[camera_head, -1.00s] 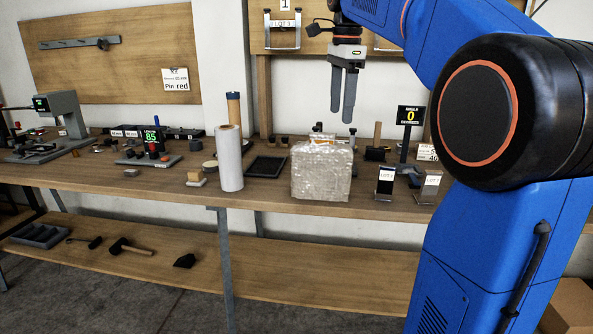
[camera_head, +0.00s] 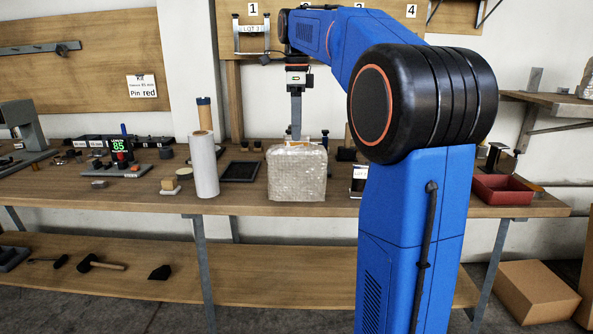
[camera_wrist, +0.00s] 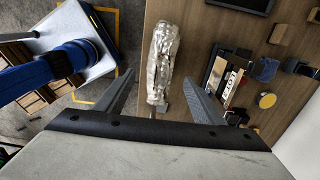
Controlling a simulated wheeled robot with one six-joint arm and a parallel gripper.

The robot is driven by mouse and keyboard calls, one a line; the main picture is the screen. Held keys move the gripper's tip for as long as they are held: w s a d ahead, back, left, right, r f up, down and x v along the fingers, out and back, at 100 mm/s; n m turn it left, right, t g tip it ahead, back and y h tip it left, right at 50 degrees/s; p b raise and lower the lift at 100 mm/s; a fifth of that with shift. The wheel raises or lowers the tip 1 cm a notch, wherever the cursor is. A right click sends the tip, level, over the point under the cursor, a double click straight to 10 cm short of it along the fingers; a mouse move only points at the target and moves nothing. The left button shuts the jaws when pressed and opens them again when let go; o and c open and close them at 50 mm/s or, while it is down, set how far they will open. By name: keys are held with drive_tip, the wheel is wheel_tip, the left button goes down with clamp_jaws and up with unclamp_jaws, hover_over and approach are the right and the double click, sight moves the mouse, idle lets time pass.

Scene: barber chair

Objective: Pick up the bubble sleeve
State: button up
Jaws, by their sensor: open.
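The bubble sleeve (camera_head: 297,174) is a pale, translucent bubble-wrap pouch standing upright near the front edge of the wooden bench. In the wrist view, the sleeve (camera_wrist: 161,55) appears from above as a narrow silvery strip. My gripper (camera_head: 296,136) is above the sleeve, pointing down, with its fingers edge-on in the head view. In the wrist view, my gripper (camera_wrist: 160,77) is open and the sleeve lies between the lines of its two fingers. I see no finger contact with it. The sleeve's rear side is hidden in the head view.
A white roll (camera_head: 205,165) stands left of the sleeve, with a black tray (camera_head: 240,171) between and behind them. A small labelled stand (camera_head: 358,181) is close on the right, partly hidden by my arm. A red bin (camera_head: 501,190) sits at the bench's right end.

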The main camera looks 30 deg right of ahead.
sight(297, 147)
drive_tip(key=shift+w+d+f, duration=0.1)
drive_tip(key=shift+f, duration=4.15)
drive_tip(key=shift+c, duration=0.4)
drive_tip(key=c, duration=1.3)
drive_tip(key=shift+c, duration=0.2)
drive_tip(key=shift+r, duration=0.15)
